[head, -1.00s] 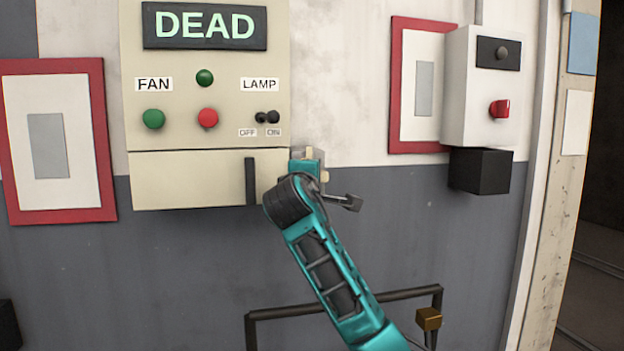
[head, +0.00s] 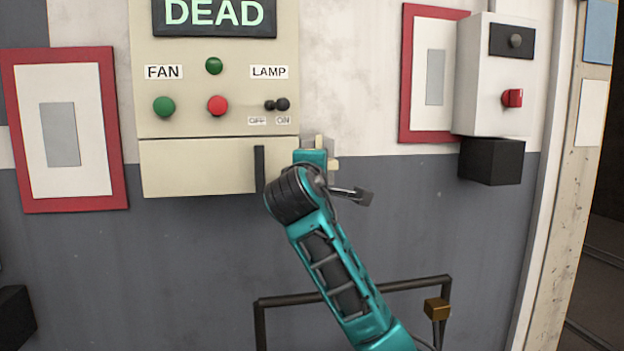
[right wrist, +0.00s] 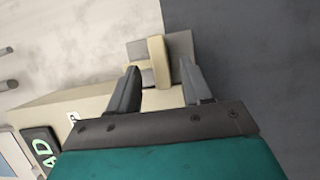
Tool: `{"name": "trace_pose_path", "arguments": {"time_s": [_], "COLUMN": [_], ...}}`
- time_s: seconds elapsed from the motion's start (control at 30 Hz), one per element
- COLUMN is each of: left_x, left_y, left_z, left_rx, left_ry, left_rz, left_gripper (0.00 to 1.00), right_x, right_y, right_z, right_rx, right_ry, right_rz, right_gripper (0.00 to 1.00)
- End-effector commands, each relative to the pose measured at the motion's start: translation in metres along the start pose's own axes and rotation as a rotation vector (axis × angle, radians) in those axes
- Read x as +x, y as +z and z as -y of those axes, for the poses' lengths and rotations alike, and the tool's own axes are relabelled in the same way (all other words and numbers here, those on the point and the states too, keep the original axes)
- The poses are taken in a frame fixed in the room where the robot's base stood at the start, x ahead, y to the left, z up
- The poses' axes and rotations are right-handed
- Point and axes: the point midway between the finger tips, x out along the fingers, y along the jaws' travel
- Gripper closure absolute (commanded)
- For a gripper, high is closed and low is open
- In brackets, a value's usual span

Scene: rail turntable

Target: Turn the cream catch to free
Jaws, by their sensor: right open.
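The cream catch (right wrist: 159,62) is a short bar on a grey plate (right wrist: 181,45) in the right wrist view. My right gripper (right wrist: 161,72) is open, with one finger on each side of the catch and a gap showing on both sides. I cannot tell how deep the fingertips reach alongside it. In the head view a small cream part of the catch (head: 333,163) shows beside my right wrist, at the lower right corner of the cream panel (head: 210,125). My left gripper is in neither view.
The panel carries a DEAD display (head: 214,15), a green FAN button (head: 164,107), a red button (head: 217,105) and a LAMP switch (head: 277,104). A white box with a red knob (head: 512,98) is at right. A dark rail (head: 290,300) and a brass block (head: 436,309) are low down.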

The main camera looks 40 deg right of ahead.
Motion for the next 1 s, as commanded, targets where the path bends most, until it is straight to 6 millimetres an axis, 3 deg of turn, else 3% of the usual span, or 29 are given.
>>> {"name": "trace_pose_path", "arguments": {"time_s": [0.2,0.4,0.6,1.0], "left_x": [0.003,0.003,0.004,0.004], "left_y": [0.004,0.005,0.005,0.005], "left_z": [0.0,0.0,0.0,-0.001], "left_rx": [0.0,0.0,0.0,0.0], "left_ry": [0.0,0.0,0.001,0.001], "left_rz": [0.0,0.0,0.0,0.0], "left_gripper": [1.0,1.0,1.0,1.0], "right_x": [-0.051,-0.083,-0.094,-0.094], "right_y": [-0.001,-0.001,0.0,0.0], "right_z": [0.0,0.0,0.0,0.0], "right_rx": [0.004,0.002,0.001,0.001], "right_ry": [0.002,0.001,0.001,0.0], "right_rz": [-0.005,-0.003,-0.001,0.0], "right_gripper": [0.51,0.51,0.51,0.51]}}
